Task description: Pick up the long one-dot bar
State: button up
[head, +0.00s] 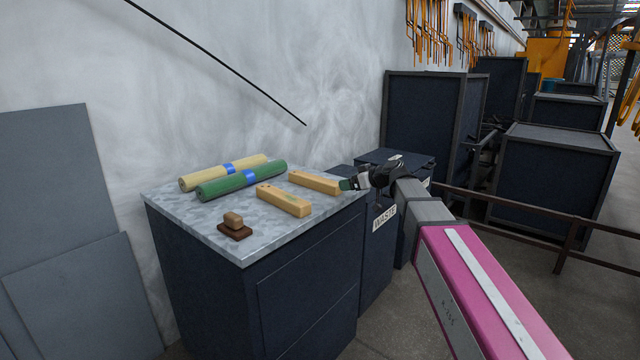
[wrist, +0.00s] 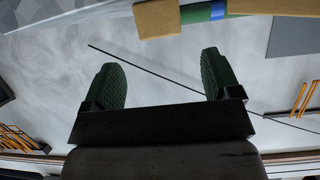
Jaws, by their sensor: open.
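Two wooden bars lie on the grey-topped cabinet in the head view. The nearer bar (head: 284,200) has a small dark mark near its left end. The farther bar (head: 315,182) lies behind and to the right; I cannot make out its dots. My gripper (head: 350,184) is at the right edge of the top, close to the right end of the farther bar. In the wrist view my gripper (wrist: 161,60) is open, with green pads apart and nothing between them. A wooden bar end (wrist: 157,18) shows beyond the fingertips, apart from them.
A green roll (head: 222,185) and a cream roll (head: 205,177), both with blue bands, lie at the back of the cabinet top (head: 190,215). A brown block on a dark base (head: 234,230) sits at the front left. A bin labelled WASTE (head: 384,218) stands right of the cabinet.

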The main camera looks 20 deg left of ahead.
aim_at(332, 183)
jog(key=x, duration=0.9)
jog(key=shift+a+f, duration=0.1)
jog(key=shift+a, duration=0.15)
jog(key=c, duration=1.1)
